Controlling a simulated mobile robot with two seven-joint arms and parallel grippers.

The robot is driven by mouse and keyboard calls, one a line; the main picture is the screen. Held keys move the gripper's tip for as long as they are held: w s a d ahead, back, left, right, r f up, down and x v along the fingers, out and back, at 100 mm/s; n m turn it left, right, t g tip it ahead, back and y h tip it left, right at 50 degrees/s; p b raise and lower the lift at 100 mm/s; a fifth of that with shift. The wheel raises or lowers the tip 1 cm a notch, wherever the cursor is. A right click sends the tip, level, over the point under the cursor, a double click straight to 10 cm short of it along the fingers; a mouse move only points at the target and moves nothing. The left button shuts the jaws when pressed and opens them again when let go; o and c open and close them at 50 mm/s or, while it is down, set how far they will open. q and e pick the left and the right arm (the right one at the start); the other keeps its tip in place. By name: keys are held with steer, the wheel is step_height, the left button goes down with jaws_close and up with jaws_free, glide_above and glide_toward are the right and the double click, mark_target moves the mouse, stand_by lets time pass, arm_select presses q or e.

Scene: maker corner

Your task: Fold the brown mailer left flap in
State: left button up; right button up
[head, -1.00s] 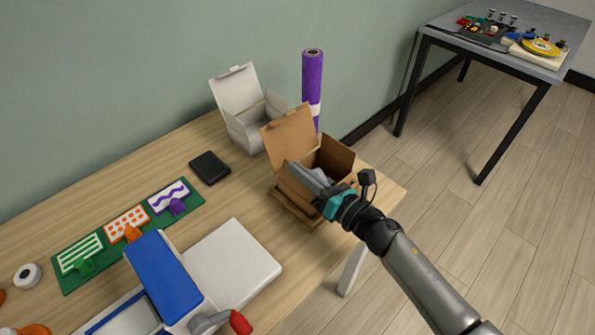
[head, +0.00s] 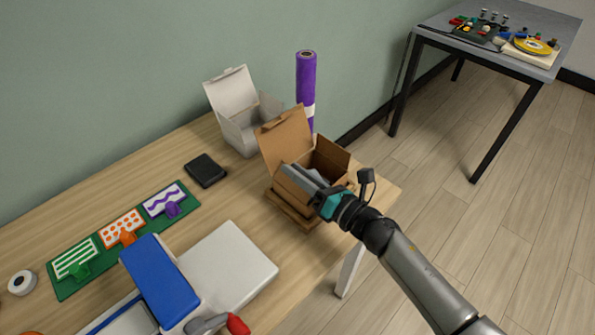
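The brown mailer (head: 284,138) stands on the wooden table near its right end, with its lid raised at the back. A side flap (head: 333,156) stands up at its right. The left flap cannot be made out clearly; my gripper covers much of that side and the front. My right gripper (head: 296,176) reaches in from the lower right, its grey fingers lying over the front and left part of the box opening. Whether the fingers touch cardboard or have a gap between them is unclear. My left gripper is out of view.
An open white box (head: 232,96) and a purple roll (head: 306,78) stand behind the mailer. A black wallet-like item (head: 205,170), a green board with cards (head: 95,277) and a blue-and-white machine (head: 160,281) lie left. A grey table (head: 545,72) stands far right.

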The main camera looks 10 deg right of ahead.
steer(key=shift+o, duration=0.2)
steer(key=shift+s, duration=0.1)
steer(key=v, duration=1.5)
steer(key=shift+d+r, duration=0.1)
